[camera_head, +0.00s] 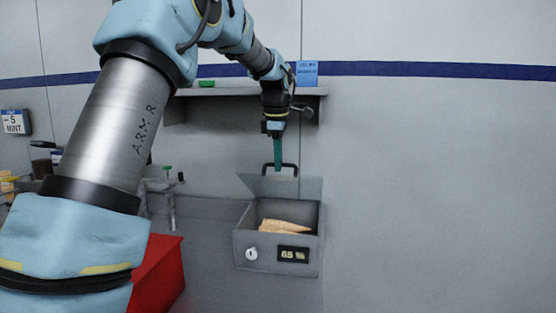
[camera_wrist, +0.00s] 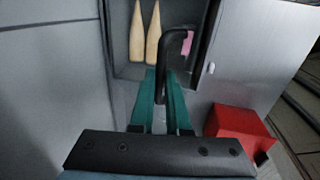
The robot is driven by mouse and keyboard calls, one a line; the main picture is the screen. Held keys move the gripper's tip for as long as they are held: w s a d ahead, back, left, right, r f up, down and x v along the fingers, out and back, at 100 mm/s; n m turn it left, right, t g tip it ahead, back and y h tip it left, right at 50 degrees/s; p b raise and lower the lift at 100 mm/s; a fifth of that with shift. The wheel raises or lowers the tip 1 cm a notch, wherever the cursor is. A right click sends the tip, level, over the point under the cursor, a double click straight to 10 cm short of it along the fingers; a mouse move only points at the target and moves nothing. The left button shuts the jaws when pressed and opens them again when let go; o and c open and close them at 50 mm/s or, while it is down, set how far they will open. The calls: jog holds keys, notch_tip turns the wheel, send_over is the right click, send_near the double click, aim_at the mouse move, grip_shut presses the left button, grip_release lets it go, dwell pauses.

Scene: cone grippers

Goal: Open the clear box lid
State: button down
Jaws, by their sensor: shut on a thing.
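The box (camera_head: 250,255) is grey, with a round lock and a small dark display on its front. Its see-through lid (camera_head: 308,187) is raised and tilted at the back, so the box stands open. Cream cones (camera_head: 285,226) lie inside; they also show in the wrist view (camera_wrist: 137,35). The black lid handle (camera_head: 291,165) stands at the top of the lid. My gripper (camera_head: 278,165), with teal fingers, is shut on this handle. In the wrist view the fingers (camera_wrist: 161,85) sit on both sides of the handle (camera_wrist: 164,65). The fingers hide part of the handle.
A grey shelf (camera_head: 225,91) with a blue sign (camera_head: 307,74) is on the wall above the box, close to my wrist. A red block (camera_head: 160,272) stands left of the box, partly behind my arm. The wall to the right is clear.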

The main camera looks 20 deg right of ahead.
jog(key=shift+f, duration=0.2)
jog(key=c, duration=1.1)
grip_release()
jog(key=shift+w+f, duration=0.1)
jog(key=shift+w, duration=0.1)
jog(key=shift+o, duration=1.1)
jog(key=shift+s, duration=0.1)
jog(key=shift+r, duration=0.25)
notch_tip(320, 180, up, 10)
jog(key=s+a+b, duration=0.1)
jog(key=s, duration=0.1)
jog(key=shift+r, duration=0.2)
